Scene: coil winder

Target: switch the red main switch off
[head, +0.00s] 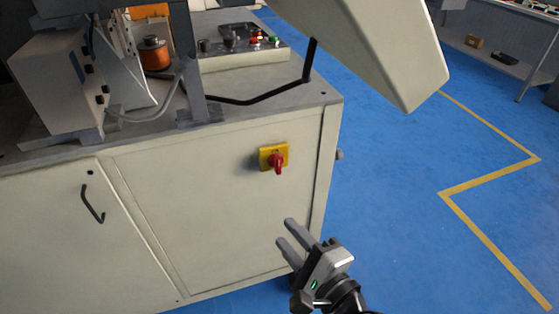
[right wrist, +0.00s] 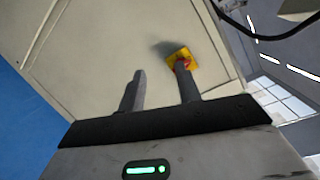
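The red main switch (head: 278,163) is a red rotary knob on a yellow plate (head: 267,152), on the front of the cream cabinet near its right edge. The knob's handle points downward in the head view. In the right wrist view the yellow plate (right wrist: 180,54) and a bit of red show beyond the right-hand finger, which partly hides the knob. My right gripper (head: 288,233) is below the switch in the head view, apart from it, with its two fingers spread and nothing between them. My left gripper is not in view.
The cream cabinet (head: 210,210) has a door with a black handle (head: 92,205) at left. On top are a control panel (head: 242,55), a copper coil (head: 154,54) and a black bent bar. A cream housing (head: 370,45) overhangs at upper right. Blue floor lies open at right.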

